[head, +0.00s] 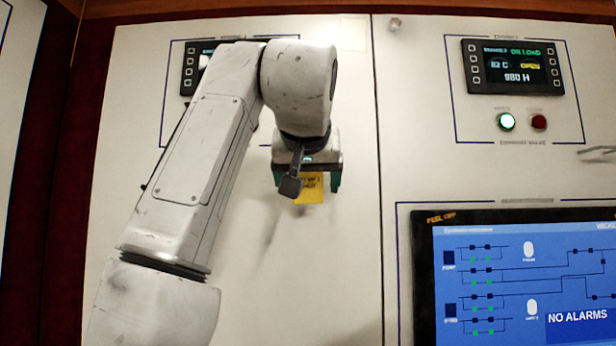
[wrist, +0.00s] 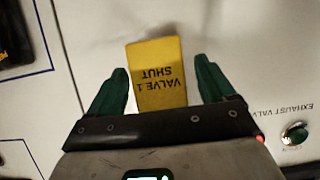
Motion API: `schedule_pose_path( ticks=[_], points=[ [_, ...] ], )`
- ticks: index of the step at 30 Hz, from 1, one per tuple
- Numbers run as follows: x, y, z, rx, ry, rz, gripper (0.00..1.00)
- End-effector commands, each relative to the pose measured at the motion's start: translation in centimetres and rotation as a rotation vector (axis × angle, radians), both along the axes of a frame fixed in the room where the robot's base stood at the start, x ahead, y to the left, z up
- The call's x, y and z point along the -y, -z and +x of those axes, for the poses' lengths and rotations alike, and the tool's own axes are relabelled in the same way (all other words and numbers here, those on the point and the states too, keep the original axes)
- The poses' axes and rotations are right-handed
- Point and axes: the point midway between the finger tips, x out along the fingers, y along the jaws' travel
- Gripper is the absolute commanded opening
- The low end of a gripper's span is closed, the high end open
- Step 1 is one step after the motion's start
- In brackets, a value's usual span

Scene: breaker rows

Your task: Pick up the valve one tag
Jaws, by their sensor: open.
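The valve one tag (head: 309,188) is a yellow tag on the white panel, partly hidden behind my gripper in the head view. In the wrist view the tag (wrist: 157,75) shows the words "VALVE 1 SHUT" upside down. My gripper (head: 308,180) is open, with its green fingers on either side of the tag. I cannot tell how far the fingertips are from the panel.
A small display (head: 513,66) with a green button (head: 506,122) and a dark red button (head: 539,122) is at the upper right. A large blue screen (head: 525,285) reading "NO ALARMS" is at the lower right. A handle (head: 597,151) sticks out at the right edge. The panel below the tag is bare.

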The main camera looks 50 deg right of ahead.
Motion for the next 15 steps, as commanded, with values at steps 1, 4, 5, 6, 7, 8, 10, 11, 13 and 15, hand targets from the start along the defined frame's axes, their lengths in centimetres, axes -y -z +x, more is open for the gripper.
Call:
schedule_pose_path(
  ticks=[1,4,5,6,7,8,10,11,13,15],
  points=[
    [0.01,0.03,0.00,0.000,0.000,0.000,0.83],
    [0.00,0.03,-0.01,0.001,0.000,-0.001,0.83],
    [0.00,0.02,-0.01,0.001,0.000,-0.001,0.81],
    [-0.01,0.01,-0.02,0.001,0.000,-0.001,0.77],
    [-0.01,0.01,-0.02,0.001,0.000,-0.001,0.74],
    [-0.01,0.01,-0.02,0.001,0.000,-0.001,0.71],
    [-0.01,0.00,-0.02,0.001,0.000,-0.001,0.65],
    [-0.01,0.00,-0.02,0.001,0.000,-0.001,0.62],
    [-0.02,0.00,-0.03,0.001,0.000,-0.001,0.55],
    [-0.02,0.00,-0.03,0.001,0.000,-0.001,0.48]
  ],
)
